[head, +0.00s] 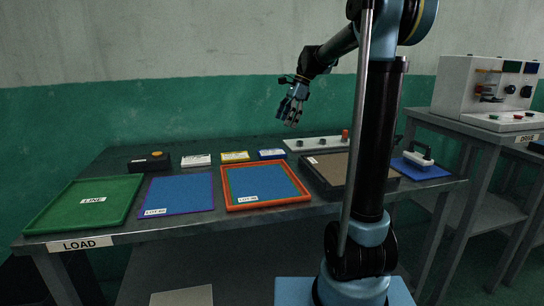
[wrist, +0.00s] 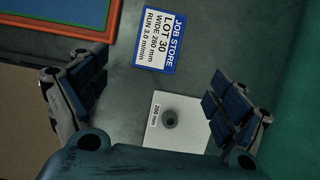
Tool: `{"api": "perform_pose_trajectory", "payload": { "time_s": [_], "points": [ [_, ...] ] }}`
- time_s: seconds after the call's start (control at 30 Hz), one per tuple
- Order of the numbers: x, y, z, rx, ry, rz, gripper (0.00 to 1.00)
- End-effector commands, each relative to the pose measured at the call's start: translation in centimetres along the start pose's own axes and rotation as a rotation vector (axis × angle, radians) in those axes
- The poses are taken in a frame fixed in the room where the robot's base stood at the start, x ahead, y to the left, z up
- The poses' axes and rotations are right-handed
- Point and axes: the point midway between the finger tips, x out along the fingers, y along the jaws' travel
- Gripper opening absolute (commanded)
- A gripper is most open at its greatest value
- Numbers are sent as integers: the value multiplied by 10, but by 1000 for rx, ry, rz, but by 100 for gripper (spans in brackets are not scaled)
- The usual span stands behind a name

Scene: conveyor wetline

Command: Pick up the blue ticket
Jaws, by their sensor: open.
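The blue ticket (head: 272,155) lies flat at the back of the table, the rightmost of three tickets in a row. In the wrist view the blue-bordered ticket (wrist: 160,42) shows printed text, "JOB STORE LOT 30", and lies toward the top middle, beyond the fingers. My gripper (head: 293,112) hangs above the back of the table, a little right of the ticket. In the wrist view my gripper (wrist: 156,84) is open, with its fingers wide apart and nothing between them touching.
A white plate with a dark knob (wrist: 185,138) lies below the fingers. A yellow ticket (head: 235,156) and a white ticket (head: 196,160) lie left of the blue one. An orange-rimmed tray (head: 233,207) is in front. A brown tray (head: 330,170) is to the right.

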Motion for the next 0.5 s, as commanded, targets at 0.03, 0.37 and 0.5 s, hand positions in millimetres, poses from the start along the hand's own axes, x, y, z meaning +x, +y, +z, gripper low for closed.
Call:
{"api": "perform_pose_trajectory", "payload": {
  "time_s": [0.03, 0.37, 0.5],
  "points": [
    [10, 0, 0, -1, 0, 0, 90],
    [61, 0, -1, 0, 0, -2, 90],
    [70, 0, -1, 1, 0, -2, 90]
  ]
}}
